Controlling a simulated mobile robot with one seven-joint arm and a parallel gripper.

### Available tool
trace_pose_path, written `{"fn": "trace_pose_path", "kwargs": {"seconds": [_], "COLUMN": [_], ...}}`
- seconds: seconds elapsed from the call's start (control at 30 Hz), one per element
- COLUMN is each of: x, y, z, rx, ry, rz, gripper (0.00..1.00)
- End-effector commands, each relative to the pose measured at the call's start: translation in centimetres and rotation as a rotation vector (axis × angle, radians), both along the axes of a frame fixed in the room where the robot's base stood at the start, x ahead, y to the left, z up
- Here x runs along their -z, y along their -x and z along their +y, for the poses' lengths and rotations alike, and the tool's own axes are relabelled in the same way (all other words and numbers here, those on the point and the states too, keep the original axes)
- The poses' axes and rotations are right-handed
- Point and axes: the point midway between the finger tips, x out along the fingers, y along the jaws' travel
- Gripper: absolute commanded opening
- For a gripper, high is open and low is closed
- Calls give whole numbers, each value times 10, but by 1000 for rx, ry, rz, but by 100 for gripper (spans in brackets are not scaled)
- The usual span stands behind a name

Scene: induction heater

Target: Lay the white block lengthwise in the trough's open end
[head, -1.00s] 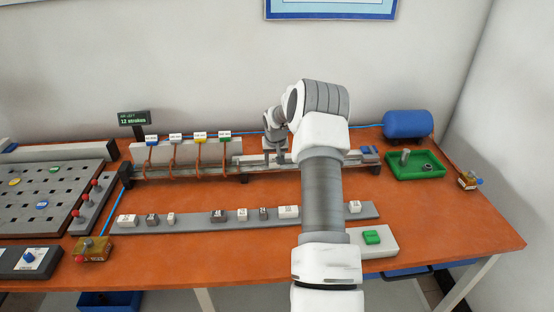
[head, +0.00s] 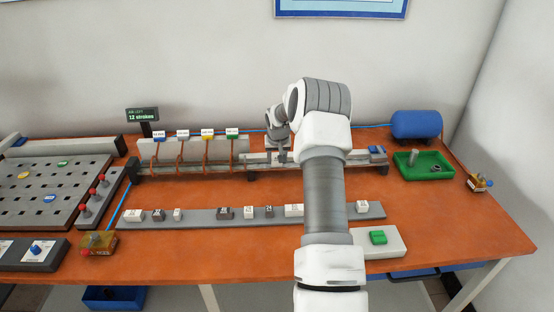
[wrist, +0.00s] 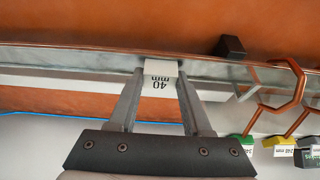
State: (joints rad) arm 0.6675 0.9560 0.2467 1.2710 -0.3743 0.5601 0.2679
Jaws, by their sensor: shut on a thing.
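My gripper (wrist: 161,76) is shut on a white block (wrist: 160,72) marked "40 mm", held between the two fingertips. In the head view my gripper (head: 279,157) is over the right stretch of the long grey trough (head: 340,170), to the right of the copper coils. In the wrist view the block is right at the trough (wrist: 85,62), with its label facing the camera. I cannot tell whether it touches the trough floor. My arm hides part of the trough in the head view.
Several copper coils (head: 206,155) with coloured tags stand along the trough's left part. A grey rail (head: 325,214) with several small blocks lies in front. A green tray (head: 420,170) and a blue tank (head: 416,124) are at the right. Bare orange tabletop lies between rail and trough.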

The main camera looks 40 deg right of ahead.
Motion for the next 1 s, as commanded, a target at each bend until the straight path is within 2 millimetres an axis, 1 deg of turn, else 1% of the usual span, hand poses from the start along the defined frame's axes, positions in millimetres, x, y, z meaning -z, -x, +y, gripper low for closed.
{"fn": "trace_pose_path", "kwargs": {"seconds": [0.3,0.33,0.47,0.5,0.83,0.93,1.0], "x": [1,1,1,1,0,-7,-16], "y": [0,0,0,0,0,2,5], "z": [0,0,0,0,0,1,3], "rx": [0,0,0,0,0,0,0], "ry": [0,0,0,0,0,0,2], "rz": [0,0,0,0,0,0,-1], "gripper": [0,53,76,83,84,84,84]}}
